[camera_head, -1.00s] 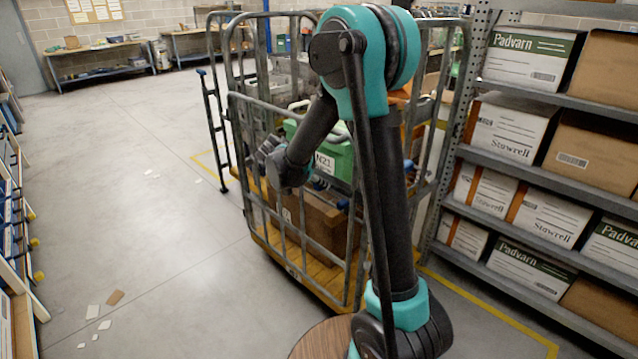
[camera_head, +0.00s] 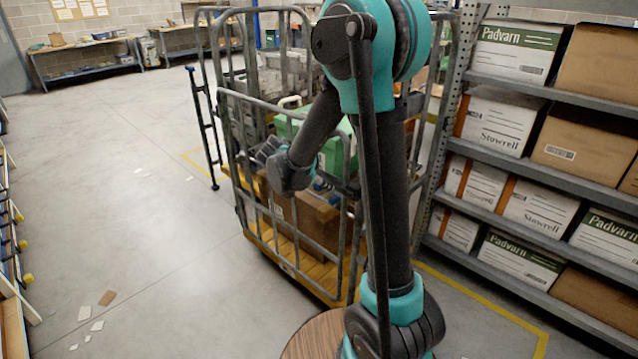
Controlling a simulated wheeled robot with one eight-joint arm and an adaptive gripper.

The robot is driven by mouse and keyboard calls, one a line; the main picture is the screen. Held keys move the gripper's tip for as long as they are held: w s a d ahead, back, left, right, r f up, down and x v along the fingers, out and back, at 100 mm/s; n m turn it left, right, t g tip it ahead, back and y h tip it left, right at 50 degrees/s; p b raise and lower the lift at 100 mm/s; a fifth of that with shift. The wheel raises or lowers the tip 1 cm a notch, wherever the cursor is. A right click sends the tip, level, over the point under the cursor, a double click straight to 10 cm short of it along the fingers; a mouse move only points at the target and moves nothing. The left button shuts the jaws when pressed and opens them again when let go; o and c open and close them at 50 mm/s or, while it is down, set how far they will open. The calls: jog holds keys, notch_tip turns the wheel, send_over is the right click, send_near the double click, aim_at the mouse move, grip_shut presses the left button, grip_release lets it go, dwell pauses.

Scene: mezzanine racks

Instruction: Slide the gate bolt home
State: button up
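The grey tube-frame roll cage (camera_head: 236,185) stands ahead on a yellow-orange base, with a barred front gate (camera_head: 310,237). My gripper (camera_head: 264,151) is small and dark in this view, at the upper bars of the gate near its left side. Whether it touches the bars, and whether its fingers are open or shut, I cannot tell. I cannot pick out the gate bolt; it is too small or hidden behind my arm and gripper. A green crate (camera_head: 338,148) and a brown carton (camera_head: 318,222) are inside the cage.
A dark barred frame (camera_head: 204,130) stands out at the cage's left. Steel racking (camera_head: 533,158) with cartons stands close on the right. Scraps (camera_head: 107,298) lie on the otherwise clear floor at left. A workbench (camera_head: 88,68) is at the back.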

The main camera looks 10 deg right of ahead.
jog(key=v, duration=1.2)
jog(key=shift+f, duration=0.1)
jog(key=s+d+f+n+y, duration=0.3)
jog(key=s+f, duration=0.4)
jog(key=s, duration=0.3)
jog(key=s+d+f+n+g+y, duration=0.1)
jog(key=s+d+f+n+y, duration=0.3)
jog(key=s, duration=0.7)
notch_tip(320, 180, down, 3)
jog(key=d+n, duration=0.2)
jog(key=n, duration=0.1)
jog(key=shift+n, duration=0.4)
jog(key=shift+d, duration=0.1)
jog(key=shift+c, duration=0.3)
